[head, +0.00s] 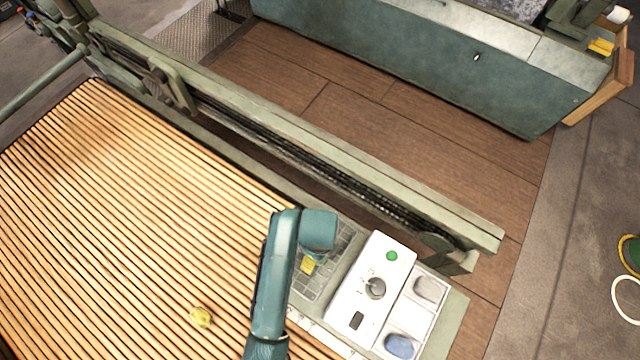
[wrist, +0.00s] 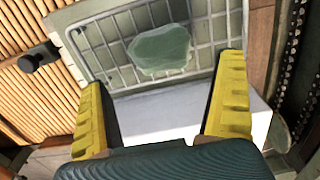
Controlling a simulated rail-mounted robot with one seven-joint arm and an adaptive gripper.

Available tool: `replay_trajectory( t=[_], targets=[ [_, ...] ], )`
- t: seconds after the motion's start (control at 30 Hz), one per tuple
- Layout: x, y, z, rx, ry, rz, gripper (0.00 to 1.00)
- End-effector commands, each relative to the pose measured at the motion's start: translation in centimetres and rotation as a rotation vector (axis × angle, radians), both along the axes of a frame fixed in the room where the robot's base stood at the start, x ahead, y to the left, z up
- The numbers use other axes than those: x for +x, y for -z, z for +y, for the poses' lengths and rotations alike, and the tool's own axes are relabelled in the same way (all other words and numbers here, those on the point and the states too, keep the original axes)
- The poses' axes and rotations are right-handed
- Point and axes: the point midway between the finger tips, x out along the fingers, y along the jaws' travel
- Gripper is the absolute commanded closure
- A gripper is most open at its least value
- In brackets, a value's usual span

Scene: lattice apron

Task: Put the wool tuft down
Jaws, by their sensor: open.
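A grey-green tuft (wrist: 160,50) lies on a wire grid tray (wrist: 103,62) in the wrist view. My gripper (wrist: 160,78) is open, its yellow fingers apart on either side of the view. The tuft is beyond the fingertips, and neither finger visibly touches it. In the head view my gripper (head: 308,266) is over the grid tray (head: 302,288), left of the white control box; that tuft is hidden there. A yellow tuft (head: 201,317) lies on the slatted wooden bed. A blue tuft (head: 399,346) lies in the near dish.
The white control box (head: 345,312) has a green button and a dark knob. A long green rail (head: 330,160) runs behind the tray. The slatted bed (head: 110,190) is mostly clear.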

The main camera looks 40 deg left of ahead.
Motion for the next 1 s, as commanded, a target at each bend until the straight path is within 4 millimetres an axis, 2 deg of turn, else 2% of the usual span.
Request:
replay_trajectory(
  t=[0.03, 0.2, 0.33, 0.57, 0.67, 0.77, 0.8, 0.87, 0.9, 0.97, 1.0],
  targets=[
    [0.0, -1.6, 0.0, 0.001, 0.000, -0.002, 0.00],
    [0.0, -4.4, 0.0, 0.000, 0.000, 0.001, 0.00],
    [0.0, -5.1, 0.0, 0.000, 0.000, 0.001, 0.00],
    [0.0, -5.1, 0.0, 0.000, 0.000, 0.001, 0.00],
    [1.3, -6.1, 0.0, 0.021, -0.035, -0.049, 0.00],
    [5.9, -10.3, -0.2, 0.071, -0.186, -0.253, 0.00],
    [8.5, -13.2, -0.6, 0.077, -0.278, -0.384, 0.00],
    [12.2, -18.5, -1.8, 0.040, -0.431, -0.606, 0.00],
    [14.1, -22.5, -2.9, -0.018, -0.530, -0.754, 0.00],
    [16.1, -28.7, -5.0, -0.150, -0.663, -0.959, 0.00],
    [16.8, -32.9, -6.5, -0.266, -0.741, -1.082, 0.00]
  ],
)
